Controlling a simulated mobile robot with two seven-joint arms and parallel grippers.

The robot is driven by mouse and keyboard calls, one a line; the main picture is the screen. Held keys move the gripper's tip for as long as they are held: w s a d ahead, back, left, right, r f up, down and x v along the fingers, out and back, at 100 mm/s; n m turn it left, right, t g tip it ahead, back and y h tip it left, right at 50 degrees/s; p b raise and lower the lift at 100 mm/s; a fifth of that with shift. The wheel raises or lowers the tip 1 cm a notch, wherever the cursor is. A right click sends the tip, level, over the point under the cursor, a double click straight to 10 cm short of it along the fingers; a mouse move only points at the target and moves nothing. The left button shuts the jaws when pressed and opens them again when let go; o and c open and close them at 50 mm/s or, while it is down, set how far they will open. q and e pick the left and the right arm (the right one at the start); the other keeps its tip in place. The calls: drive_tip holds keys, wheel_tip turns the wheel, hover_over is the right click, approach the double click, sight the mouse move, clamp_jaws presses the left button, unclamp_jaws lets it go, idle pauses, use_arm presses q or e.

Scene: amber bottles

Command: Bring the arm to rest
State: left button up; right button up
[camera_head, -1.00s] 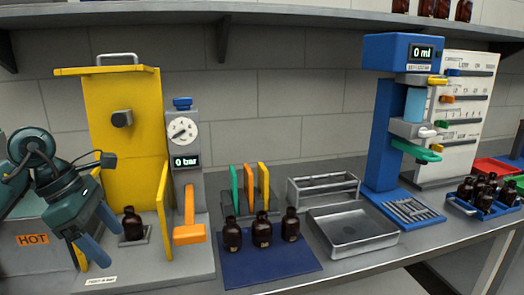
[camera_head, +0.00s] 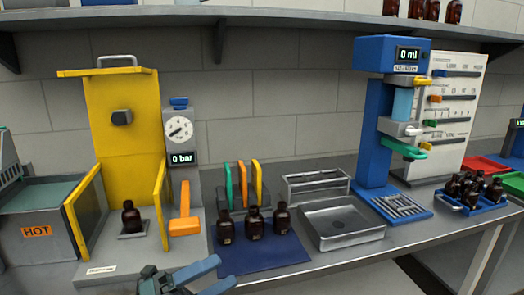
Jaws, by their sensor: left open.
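My left gripper (camera_head: 212,276) is at the bottom of the head view, low in front of the bench's front edge. Its two blue fingers are apart and hold nothing. It is clear of the bottles. An amber bottle (camera_head: 131,216) stands upright on a small plate inside the yellow press (camera_head: 125,120). Three amber bottles stand upright in a row on the dark blue mat (camera_head: 262,262), the middle one (camera_head: 253,223) included. My right gripper does not show.
An orange lever (camera_head: 185,212) stands under the gauge reading 0 bar. A grey tank marked HOT (camera_head: 38,231) is at the left. An empty metal tray (camera_head: 342,228), a blue dispenser (camera_head: 372,130) and a blue crate (camera_head: 470,208) of several bottles stand to the right.

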use_arm(q)
drive_tip(key=a+f+n+t+y, duration=0.4)
drive_tip(key=f+n+t+y, duration=0.5)
drive_tip(key=n, duration=0.8)
drive_tip(key=s+a+f+n+g+y, duration=0.1)
drive_tip(key=s+f+n+g+y, duration=0.2)
drive_tip(key=s+f+n, duration=0.3)
drive_tip(key=s+a+f+n+g+y, duration=0.1)
drive_tip(key=s+f+n+g+y, duration=0.2)
drive_tip(key=f, duration=1)
drive_tip(key=s+n+y, duration=0.2)
drive_tip(key=s+n, duration=0.2)
drive_tip(key=n, duration=0.2)
drive_tip(key=shift+s+p, duration=0.25)
drive_tip(key=shift+p, duration=0.1)
